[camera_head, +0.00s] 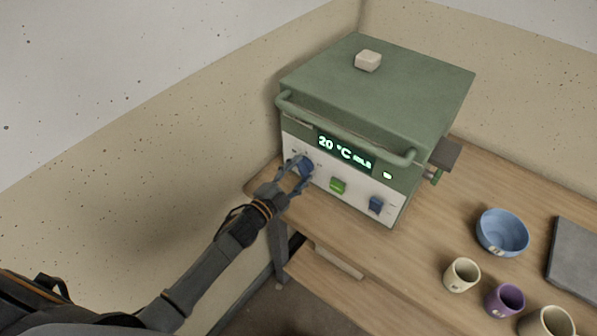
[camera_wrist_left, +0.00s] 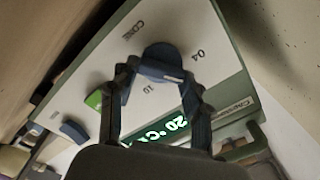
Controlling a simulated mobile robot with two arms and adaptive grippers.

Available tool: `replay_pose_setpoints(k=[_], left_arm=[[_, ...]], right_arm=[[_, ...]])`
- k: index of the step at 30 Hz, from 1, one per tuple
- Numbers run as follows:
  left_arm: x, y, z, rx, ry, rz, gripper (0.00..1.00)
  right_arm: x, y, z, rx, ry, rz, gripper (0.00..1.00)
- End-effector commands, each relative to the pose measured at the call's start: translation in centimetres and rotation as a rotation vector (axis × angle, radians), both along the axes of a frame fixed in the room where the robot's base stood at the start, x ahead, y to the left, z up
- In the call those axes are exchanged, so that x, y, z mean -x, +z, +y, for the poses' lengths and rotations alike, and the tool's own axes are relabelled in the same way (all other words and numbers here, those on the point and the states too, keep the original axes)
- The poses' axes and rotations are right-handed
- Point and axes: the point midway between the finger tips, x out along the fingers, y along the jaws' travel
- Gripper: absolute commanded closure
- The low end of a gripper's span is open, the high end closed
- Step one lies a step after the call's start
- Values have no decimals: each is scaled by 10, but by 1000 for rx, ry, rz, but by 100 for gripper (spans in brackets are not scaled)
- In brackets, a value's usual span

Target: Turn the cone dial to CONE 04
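The cone dial (camera_wrist_left: 163,62) is a dark blue knob on the kiln's white panel. Labels CONE, 04 and 10 surround it in the left wrist view; which mark it points at is unclear. In the head view the dial (camera_head: 307,167) is at the panel's left end, partly covered by my left gripper (camera_head: 298,174). My left gripper (camera_wrist_left: 158,80) has its fingertips on opposite sides of the dial, with no clear gap to it. The green kiln (camera_head: 385,95) has a lit display (camera_head: 345,152) reading 20 °C. My right gripper is not in view.
A green button (camera_head: 338,185) and a second blue knob (camera_head: 376,205) sit right of the dial. A handle bar (camera_head: 340,130) runs above the panel. A blue bowl (camera_head: 502,232) and several cups (camera_head: 461,274) stand on the wooden table at the right.

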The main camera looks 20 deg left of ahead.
Motion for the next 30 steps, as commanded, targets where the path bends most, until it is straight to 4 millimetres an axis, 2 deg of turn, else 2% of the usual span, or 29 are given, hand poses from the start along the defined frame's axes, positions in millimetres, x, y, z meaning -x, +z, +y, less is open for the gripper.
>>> replay_pose_setpoints(k=[5,13,23,24,27,30], left_arm=[[0,2,0,70,0,27,83],[0,3,2,400,0,148,83],[0,1,2,449,1,165,83],[0,1,2,449,0,165,49],[0,1,2,448,0,164,29],[0,1,2,447,0,164,28]], right_arm=[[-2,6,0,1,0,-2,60],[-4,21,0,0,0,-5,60],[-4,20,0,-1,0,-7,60],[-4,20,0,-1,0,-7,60],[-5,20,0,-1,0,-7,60],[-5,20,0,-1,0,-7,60]])
